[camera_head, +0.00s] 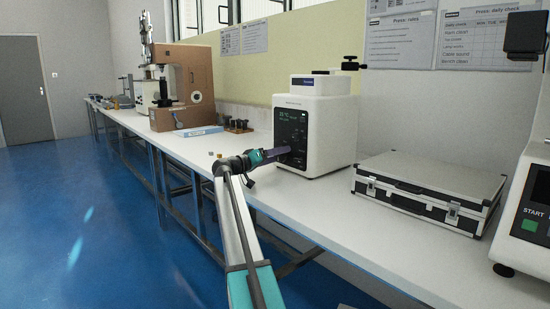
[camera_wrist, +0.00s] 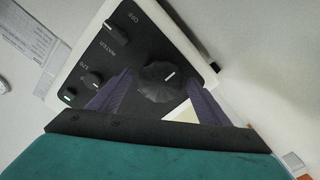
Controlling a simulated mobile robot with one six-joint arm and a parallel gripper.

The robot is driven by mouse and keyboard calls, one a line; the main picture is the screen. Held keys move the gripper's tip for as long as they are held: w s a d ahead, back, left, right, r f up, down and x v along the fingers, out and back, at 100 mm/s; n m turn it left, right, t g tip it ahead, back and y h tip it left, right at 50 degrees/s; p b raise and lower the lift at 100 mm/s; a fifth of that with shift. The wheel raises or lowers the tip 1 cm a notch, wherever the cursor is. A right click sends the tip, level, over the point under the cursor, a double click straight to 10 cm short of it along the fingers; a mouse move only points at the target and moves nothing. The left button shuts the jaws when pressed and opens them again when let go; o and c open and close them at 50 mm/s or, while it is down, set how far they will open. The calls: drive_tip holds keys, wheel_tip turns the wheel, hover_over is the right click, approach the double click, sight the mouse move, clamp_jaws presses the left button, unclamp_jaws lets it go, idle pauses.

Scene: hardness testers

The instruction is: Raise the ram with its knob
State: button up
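A white machine (camera_head: 336,120) with a black front panel (camera_head: 290,122) stands on the bench. My gripper (camera_head: 274,153) reaches the lower part of this panel. In the wrist view the panel carries a large dark lobed knob (camera_wrist: 160,82) with a white pointer mark. Smaller knobs (camera_wrist: 93,80) sit to its left, near printed labels. My gripper (camera_wrist: 163,88) is open, its two purple fingers on either side of the large knob in the picture. I cannot tell whether they touch it. I cannot identify the ram in either view.
A silver case (camera_head: 430,185) lies right of the machine, and another white device (camera_head: 525,215) with a START label stands at the right edge. The bench front is mostly clear.

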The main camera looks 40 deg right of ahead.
drive_tip(key=shift+a, duration=0.15)
drive_tip(key=a+p, duration=0.1)
drive_tip(key=a, duration=0.3)
drive_tip(key=a+p, duration=0.1)
drive_tip(key=a, duration=0.4)
drive_tip(key=w+a+p, duration=0.1)
drive_tip(key=a, duration=0.3)
drive_tip(key=shift+a, duration=0.25)
